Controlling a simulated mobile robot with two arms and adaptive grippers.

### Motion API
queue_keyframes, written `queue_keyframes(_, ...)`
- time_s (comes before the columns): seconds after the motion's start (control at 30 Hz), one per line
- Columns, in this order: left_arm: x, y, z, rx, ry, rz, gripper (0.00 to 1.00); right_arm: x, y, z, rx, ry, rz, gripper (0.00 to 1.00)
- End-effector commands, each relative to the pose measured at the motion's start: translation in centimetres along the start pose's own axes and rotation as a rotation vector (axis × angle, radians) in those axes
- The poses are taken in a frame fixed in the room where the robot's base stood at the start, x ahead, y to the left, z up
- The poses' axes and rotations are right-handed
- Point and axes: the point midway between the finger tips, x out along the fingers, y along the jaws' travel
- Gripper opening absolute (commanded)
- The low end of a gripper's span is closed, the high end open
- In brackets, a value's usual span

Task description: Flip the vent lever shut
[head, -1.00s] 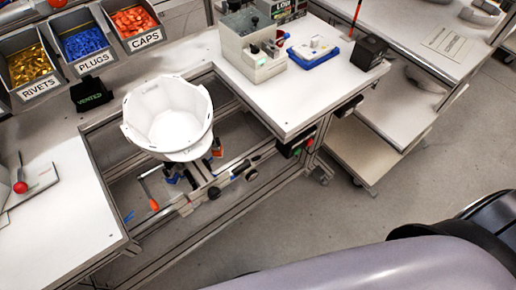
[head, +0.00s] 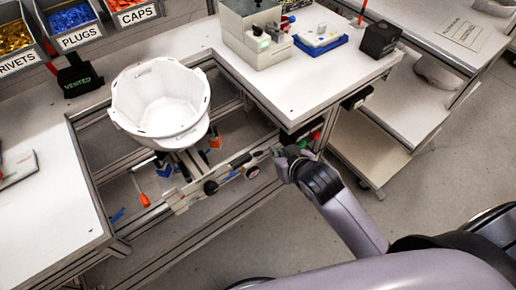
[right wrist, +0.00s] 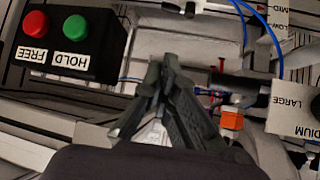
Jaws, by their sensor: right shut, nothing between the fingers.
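The white helmet shell (head: 160,95) sits open side up on the fixture in the gap of the bench. I cannot pick out a vent lever for certain in either view. My right gripper (head: 280,158) is at the bench's front rail, to the right of and below the shell in the head view. In the right wrist view my right gripper (right wrist: 165,72) is shut and empty. It points into the fixture area, beside a black button box (right wrist: 72,40). My left gripper is not in view.
The box has a red FREE button (right wrist: 36,23) and a green HOLD button (right wrist: 75,27). An orange block (right wrist: 232,119) and a LARGE label (right wrist: 293,110) are to the right. A black VENTED sign (head: 77,77) stands behind the shell. A grey machine (head: 255,35) stands on the right bench.

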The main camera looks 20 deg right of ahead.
Motion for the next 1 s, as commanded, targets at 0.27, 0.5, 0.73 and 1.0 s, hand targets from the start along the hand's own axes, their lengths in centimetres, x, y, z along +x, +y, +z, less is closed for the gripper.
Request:
queue_keyframes(0.27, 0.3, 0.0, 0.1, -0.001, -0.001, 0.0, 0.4, -1.7, -0.3, -1.7, 0.006, 0.035, -0.005, 0.0)
queue_keyframes(0.5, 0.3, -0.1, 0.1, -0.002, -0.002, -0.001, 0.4, -1.5, -0.3, -1.7, 0.006, 0.035, -0.005, 0.0)
queue_keyframes(0.73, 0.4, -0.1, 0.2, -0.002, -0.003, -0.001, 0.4, 1.2, -0.3, -1.9, 0.006, 0.036, -0.005, 0.0)
queue_keyframes(1.0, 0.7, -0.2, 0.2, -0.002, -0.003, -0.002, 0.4, 7.2, -0.3, -2.1, 0.006, 0.036, -0.005, 0.0)
